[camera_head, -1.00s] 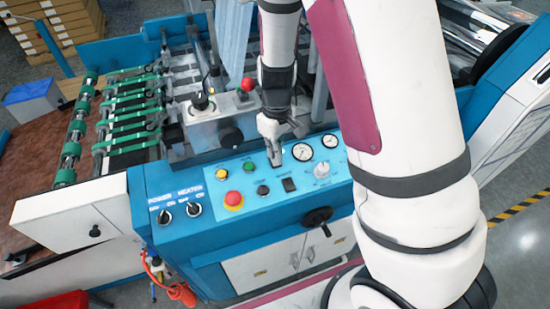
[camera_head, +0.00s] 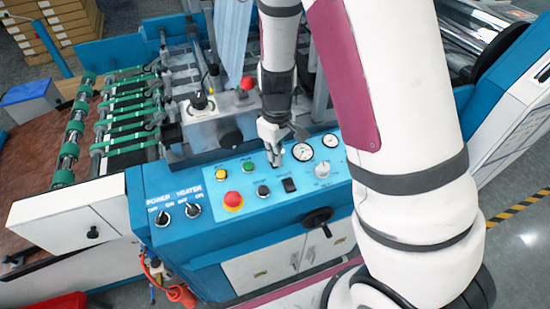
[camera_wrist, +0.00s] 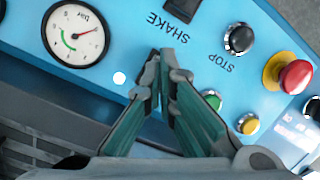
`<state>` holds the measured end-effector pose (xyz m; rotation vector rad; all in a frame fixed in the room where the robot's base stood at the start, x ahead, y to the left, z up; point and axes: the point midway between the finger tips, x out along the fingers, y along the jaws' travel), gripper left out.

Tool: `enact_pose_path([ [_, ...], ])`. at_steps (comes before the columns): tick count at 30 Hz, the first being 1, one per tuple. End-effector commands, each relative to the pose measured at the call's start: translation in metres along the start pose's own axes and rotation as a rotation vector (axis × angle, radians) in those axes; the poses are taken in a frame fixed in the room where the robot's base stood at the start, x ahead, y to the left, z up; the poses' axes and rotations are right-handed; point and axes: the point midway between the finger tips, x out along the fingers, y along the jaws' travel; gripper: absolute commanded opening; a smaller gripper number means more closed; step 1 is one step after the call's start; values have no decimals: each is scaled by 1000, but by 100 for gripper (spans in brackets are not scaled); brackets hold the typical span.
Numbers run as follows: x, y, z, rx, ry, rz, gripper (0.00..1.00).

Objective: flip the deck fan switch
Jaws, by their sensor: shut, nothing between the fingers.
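No label reading deck fan is legible. The blue control panel (camera_head: 190,170) carries a black rocker switch (camera_head: 289,185), which also shows at the top edge of the wrist view (camera_wrist: 180,4), partly cut off, with the word SHAKE beside it. My gripper (camera_head: 275,164) is over the panel's back part, behind and left of the rocker in the head view. In the wrist view my gripper (camera_wrist: 165,53) has its fingertips together, empty, close to the SHAKE lettering. Whether they touch the panel cannot be told.
Around it are a red button (camera_head: 233,199), a black STOP button (camera_wrist: 239,39), green (camera_wrist: 211,100) and yellow (camera_wrist: 248,123) buttons, and a pressure gauge (camera_wrist: 76,35). POWER (camera_head: 164,217) and HEATER (camera_head: 192,210) knobs are at left. A red-topped lever (camera_head: 247,84) stands behind.

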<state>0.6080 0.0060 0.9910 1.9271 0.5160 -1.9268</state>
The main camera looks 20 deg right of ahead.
Motion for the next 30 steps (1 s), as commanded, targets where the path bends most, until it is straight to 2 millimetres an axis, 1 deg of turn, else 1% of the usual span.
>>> enact_pose_path([
  [4,2,0,0,0,0,0,0],
  [8,-2,0,0,0,0,0,0],
  [30,-56,0,1,-1,1,0,0],
])
